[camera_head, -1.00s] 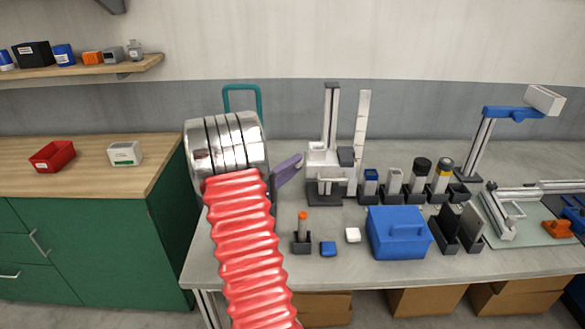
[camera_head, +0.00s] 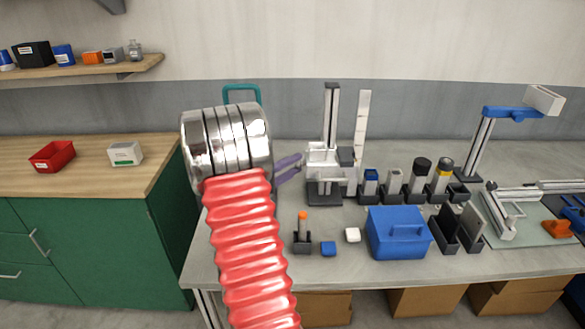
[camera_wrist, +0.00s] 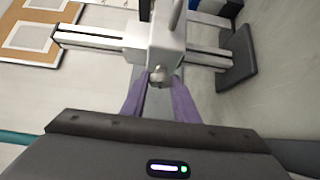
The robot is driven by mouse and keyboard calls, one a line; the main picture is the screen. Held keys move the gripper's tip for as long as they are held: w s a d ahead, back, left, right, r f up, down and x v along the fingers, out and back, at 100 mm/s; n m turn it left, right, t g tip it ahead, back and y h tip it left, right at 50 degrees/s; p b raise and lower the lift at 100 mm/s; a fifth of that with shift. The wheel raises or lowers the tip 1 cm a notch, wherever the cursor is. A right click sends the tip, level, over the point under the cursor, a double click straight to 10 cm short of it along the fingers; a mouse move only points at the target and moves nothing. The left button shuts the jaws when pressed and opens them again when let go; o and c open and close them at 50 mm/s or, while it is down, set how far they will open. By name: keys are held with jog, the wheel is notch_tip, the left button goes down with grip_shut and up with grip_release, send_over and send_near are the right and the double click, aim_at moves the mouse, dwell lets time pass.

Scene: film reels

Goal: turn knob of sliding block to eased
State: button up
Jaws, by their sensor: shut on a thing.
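The sliding block (camera_head: 321,156) is a pale block on an upright metal column (camera_head: 331,110) on the bench. In the wrist view the block (camera_wrist: 167,44) is in the upper middle, on a rail that runs across the picture. Its small grey knob (camera_wrist: 158,79) faces me. My gripper (camera_wrist: 160,75) has purple fingers on both sides of the knob and is shut on it. In the head view my gripper (camera_head: 298,162) reaches the block's left side from behind my red sleeve and metal wrist. The contact there is too small to see, and I cannot read any knob mark.
A tall white scale (camera_head: 362,125) stands right of the column. Several holders with cylinders stand farther right, with a blue lidded box (camera_head: 398,232) in front. A small holder with an orange-topped item (camera_head: 302,232) stands near the front. A teal frame (camera_head: 243,92) rises behind my wrist.

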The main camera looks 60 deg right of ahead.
jog(key=n+y, duration=0.2)
jog(key=y, duration=0.1)
jog(key=shift+d+r+n, duration=0.1)
jog(key=shift+n, duration=0.3)
jog(key=shift+t+y, duration=0.3)
jog(key=shift+y, duration=0.1)
jog(key=o, duration=1.1)
jog(key=shift+c, duration=0.2)
jog(key=shift+r, duration=0.1)
jog(key=v, duration=1.3)
jog(key=shift+w+a, duration=0.25)
jog(key=shift+a, duration=0.15)
